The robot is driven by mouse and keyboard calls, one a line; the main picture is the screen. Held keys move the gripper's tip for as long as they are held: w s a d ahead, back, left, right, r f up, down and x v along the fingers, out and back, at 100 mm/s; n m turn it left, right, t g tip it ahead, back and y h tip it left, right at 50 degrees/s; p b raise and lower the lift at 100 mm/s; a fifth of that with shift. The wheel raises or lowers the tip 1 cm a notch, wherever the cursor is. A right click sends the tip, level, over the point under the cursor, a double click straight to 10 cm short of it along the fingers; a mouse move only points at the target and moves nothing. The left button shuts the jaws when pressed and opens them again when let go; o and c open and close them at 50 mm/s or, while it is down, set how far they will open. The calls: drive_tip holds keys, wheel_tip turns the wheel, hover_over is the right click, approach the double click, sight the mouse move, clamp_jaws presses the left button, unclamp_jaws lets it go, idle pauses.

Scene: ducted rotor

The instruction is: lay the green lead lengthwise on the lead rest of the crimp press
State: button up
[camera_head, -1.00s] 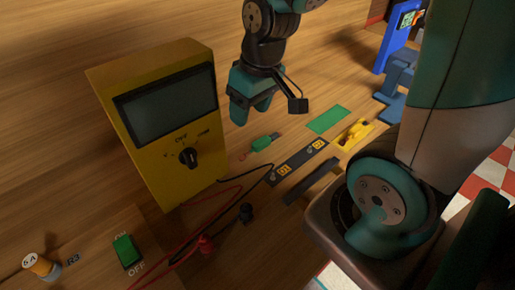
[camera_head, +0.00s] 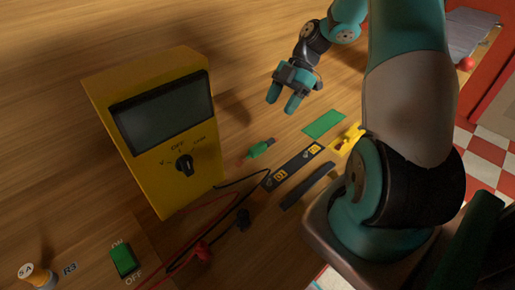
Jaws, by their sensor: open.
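The green lead (camera_head: 259,148) is a short green piece with a reddish end at its lower left. It lies on the wooden bench, just right of the yellow meter. My gripper (camera_head: 282,100) is open and empty, its two teal fingers apart, pointing down above the bench. In the picture it is above and a little right of the lead, not touching it. The crimp press and its lead rest cannot be made out now; my arm covers much of the right side.
A yellow meter (camera_head: 158,140) stands tall at left, with red and black cables in front. A green patch (camera_head: 324,123), a labelled black strip (camera_head: 292,167), a black bar (camera_head: 308,186) and a yellow part (camera_head: 346,139) lie right of the lead. The bench behind is clear.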

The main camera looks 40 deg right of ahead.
sight(258, 146)
drive_tip(key=p+x, duration=0.3)
drive_tip(key=x, duration=1)
drive_tip(key=shift+d+p, duration=0.1)
drive_tip(key=shift+p, duration=0.3)
clamp_jaws()
wheel_tip(258, 146, up, 20)
drive_tip(key=b, duration=0.2)
drive_tip(key=shift+b, duration=0.3)
